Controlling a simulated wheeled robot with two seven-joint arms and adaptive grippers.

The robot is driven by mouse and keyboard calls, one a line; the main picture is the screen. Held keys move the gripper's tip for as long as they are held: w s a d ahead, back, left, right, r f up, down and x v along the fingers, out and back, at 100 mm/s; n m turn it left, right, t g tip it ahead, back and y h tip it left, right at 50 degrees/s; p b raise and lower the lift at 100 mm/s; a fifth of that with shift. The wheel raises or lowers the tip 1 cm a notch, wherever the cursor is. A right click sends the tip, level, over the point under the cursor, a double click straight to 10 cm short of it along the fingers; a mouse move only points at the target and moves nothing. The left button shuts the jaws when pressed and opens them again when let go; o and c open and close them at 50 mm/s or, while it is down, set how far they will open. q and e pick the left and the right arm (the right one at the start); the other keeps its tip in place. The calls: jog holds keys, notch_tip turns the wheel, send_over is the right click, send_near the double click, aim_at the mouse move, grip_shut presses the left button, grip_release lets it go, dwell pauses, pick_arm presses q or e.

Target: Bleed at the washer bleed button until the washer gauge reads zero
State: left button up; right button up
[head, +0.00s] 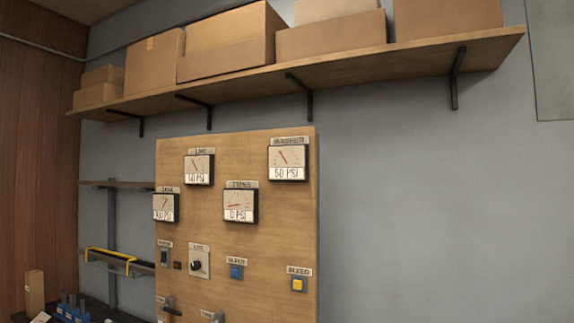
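The washer gauge (289,159) hangs at the top right of the wooden panel (270,220) in the head view. Its readout shows 50 PSI and its red needle tilts up to the left. A yellow button (298,284) sits below it near the panel's right edge, under a label that appears to read BLEED. A blue button (236,271) is to its left, also under a small label that is hard to read. Neither button is being touched. Neither of my grippers shows in this view.
Three other gauges share the panel: one top left (199,169), one far left (165,207) and one at centre (240,205) reading 0 PSI. A black knob (197,266) and a switch (164,256) sit lower left. A shelf (350,68) with cardboard boxes hangs above.

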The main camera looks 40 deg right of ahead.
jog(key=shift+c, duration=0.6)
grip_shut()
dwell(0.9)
